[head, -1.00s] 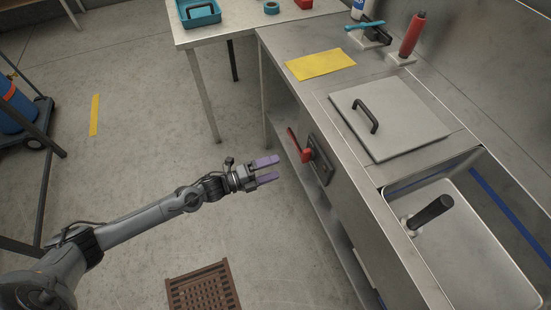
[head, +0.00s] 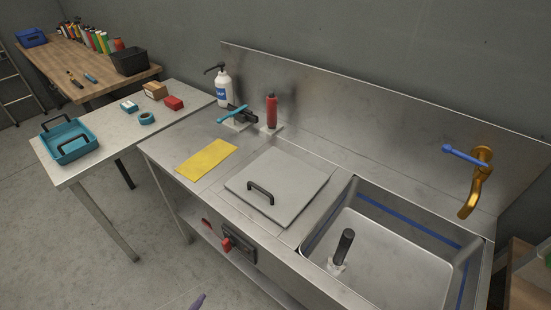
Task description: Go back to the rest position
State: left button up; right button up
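Only a purple fingertip of my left gripper (head: 197,301) shows, at the bottom edge of the head view. The rest of that gripper and its arm are out of frame, so I cannot see how far apart its fingers are. The tip appears below the red switch handle (head: 226,244) on the counter's front panel, apart from it in the picture. My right gripper is not in view.
The steel counter (head: 292,232) holds a yellow cloth (head: 206,159), a lid with a black handle (head: 290,178), and a sink (head: 385,262). A gold tap (head: 473,190) is on the wall. A side table (head: 103,137) carries a teal tray (head: 76,146). Floor at lower left is clear.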

pick_arm(q)
jog(key=s+a+r+n+g+y+p, duration=0.1)
jog(key=s+a+r+n+g+y, duration=0.1)
jog(key=s+a+n+g, duration=0.3)
jog(key=s+a+r+n+g+y+p, duration=0.1)
jog(key=s+r+n+g+p, duration=0.1)
jog(key=s+n+g, duration=0.35)
notch_tip(320, 180, up, 36)
jog(key=s+m+t+p, duration=0.1)
jog(key=m+t+p, duration=0.1)
jog(key=p, duration=3.3)
jog(key=shift+s+d+f, duration=0.2)
jog(key=shift+s+d, duration=0.1)
jog(key=shift+s, duration=0.05)
jog(key=shift+c, duration=0.2)
